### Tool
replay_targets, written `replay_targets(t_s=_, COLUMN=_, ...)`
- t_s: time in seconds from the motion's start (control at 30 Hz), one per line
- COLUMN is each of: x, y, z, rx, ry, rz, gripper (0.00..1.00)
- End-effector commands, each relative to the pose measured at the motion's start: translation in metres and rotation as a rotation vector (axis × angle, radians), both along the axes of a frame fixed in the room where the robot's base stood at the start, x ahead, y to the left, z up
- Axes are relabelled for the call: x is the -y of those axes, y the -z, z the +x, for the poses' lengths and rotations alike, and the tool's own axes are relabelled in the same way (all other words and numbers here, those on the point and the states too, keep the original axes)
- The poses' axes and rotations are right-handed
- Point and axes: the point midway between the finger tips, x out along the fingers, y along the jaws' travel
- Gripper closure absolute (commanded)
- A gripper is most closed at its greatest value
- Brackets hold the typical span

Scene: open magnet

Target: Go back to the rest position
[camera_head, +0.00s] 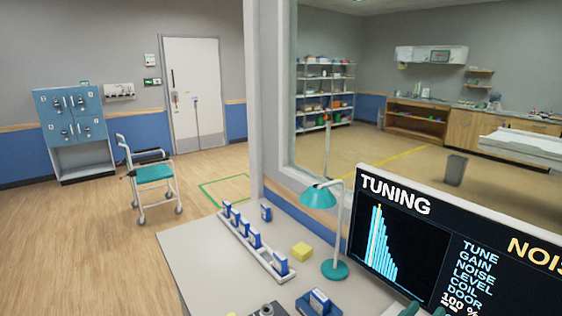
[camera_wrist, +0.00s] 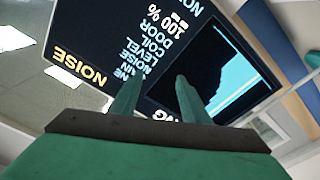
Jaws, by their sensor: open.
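My gripper (camera_wrist: 157,98) shows in the wrist view as two teal fingers, apart and with nothing between them. A dark monitor (camera_wrist: 120,50) fills much of that view behind the fingers, its text upside down. In the head view the same monitor (camera_head: 455,240) stands at the right, showing "TUNING", blue bars and "100 %". Only the teal tips of my gripper (camera_head: 425,311) show at the bottom edge of the head view, in front of the monitor's lower part. The rest of my arm is out of view there.
A teal wheelchair (camera_head: 152,175) stands on open floor at left. A window frame (camera_head: 268,100) rises behind the desk.

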Motion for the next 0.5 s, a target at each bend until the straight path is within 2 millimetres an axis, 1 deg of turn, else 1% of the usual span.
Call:
replay_targets(t_s=0.1, x=-0.017, y=0.013, z=-0.006, rx=-0.024, ry=-0.092, rz=-0.071, gripper=0.58)
replay_targets(t_s=0.27, x=-0.046, y=0.038, z=-0.016, rx=-0.053, ry=-0.225, rz=-0.132, gripper=0.58)
replay_targets(t_s=0.37, x=-0.066, y=0.057, z=-0.026, rx=-0.073, ry=-0.311, rz=-0.152, gripper=0.58)
replay_targets(t_s=0.5, x=-0.096, y=0.087, z=-0.047, rx=-0.103, ry=-0.427, rz=-0.155, gripper=0.58)
